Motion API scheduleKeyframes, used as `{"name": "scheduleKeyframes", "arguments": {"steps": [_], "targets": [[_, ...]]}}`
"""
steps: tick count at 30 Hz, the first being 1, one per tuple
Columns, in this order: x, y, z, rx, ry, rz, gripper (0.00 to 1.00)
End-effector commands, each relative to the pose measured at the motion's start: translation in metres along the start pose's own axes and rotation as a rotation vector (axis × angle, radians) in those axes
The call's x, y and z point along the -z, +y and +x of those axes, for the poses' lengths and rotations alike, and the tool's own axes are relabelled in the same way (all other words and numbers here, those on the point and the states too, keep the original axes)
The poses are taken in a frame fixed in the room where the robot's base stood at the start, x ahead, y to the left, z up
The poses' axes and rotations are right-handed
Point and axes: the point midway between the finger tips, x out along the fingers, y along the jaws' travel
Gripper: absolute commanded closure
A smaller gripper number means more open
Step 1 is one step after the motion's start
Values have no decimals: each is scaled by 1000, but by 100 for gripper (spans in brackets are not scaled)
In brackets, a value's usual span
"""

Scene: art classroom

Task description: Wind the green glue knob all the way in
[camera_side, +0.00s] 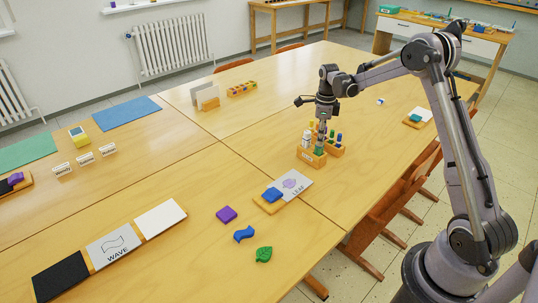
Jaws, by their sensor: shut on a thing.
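A small wooden holder (312,162) with a white label stands on the table near the middle. The green glue knob (319,151) shows at its right end, below my gripper. My gripper (321,143) points straight down over the holder, and its fingers are shut on the green knob. The fingertips are small here and partly cover the knob, so how far it is wound in cannot be told. A white glue stick (306,141) stands upright just left of my fingers.
A wooden block with blue and yellow pegs (338,147) stands close behind the holder. In front lie a card with a blue piece (272,194), a purple square (227,214), a blue wave (243,234) and a green leaf (264,254).

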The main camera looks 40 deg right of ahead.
Motion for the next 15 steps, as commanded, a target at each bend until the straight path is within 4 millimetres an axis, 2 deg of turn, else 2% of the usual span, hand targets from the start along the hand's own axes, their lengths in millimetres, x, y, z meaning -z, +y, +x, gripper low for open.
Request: {"name": "scheduleKeyframes", "arguments": {"steps": [9,15], "targets": [[0,0,0,0,0,-320,88],[0,0,0,0,0,-367,88]]}}
